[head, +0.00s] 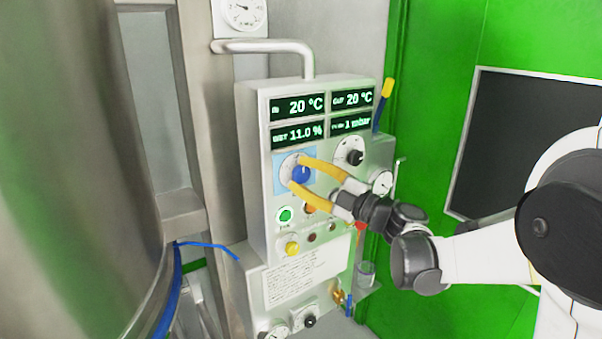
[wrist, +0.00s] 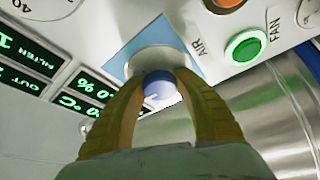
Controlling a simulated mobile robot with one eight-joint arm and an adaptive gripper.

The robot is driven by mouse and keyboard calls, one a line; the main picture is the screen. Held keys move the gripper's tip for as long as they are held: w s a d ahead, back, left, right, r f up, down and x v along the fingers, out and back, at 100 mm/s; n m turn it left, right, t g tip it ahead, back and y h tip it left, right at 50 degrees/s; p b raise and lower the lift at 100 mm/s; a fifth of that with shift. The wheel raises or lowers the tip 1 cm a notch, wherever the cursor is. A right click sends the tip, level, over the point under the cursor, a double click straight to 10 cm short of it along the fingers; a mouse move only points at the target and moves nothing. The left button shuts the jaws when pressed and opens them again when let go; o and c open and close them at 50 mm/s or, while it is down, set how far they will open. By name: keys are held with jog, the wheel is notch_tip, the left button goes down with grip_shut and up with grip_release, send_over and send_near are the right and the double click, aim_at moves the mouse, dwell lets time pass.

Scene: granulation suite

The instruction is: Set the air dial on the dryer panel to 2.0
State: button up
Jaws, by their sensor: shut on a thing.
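The dryer panel (head: 262,215) is a pale box with several lit displays on its upper part. The air dial (head: 300,174) is a blue knob on a white disc with a light blue backing, left of a black knob. In the wrist view the blue air dial (wrist: 158,88) shows beside the word AIR. My gripper (head: 296,173) has yellow fingers, shut on the dial's knob from both sides. The wrist view shows the gripper (wrist: 163,82) with a fingertip on each side of the knob. The dial's scale and pointer setting cannot be read.
A black knob (head: 354,157) sits close right of the dial. Below are a lit green FAN button (head: 285,215), an orange button (head: 309,208) and a yellow button (head: 291,247). A steel vessel (head: 70,170) stands left; a green wall (head: 440,120) stands right.

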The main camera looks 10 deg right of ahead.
dwell(0.3)
jog(key=o, duration=1.2)
jog(key=v, duration=1.2)
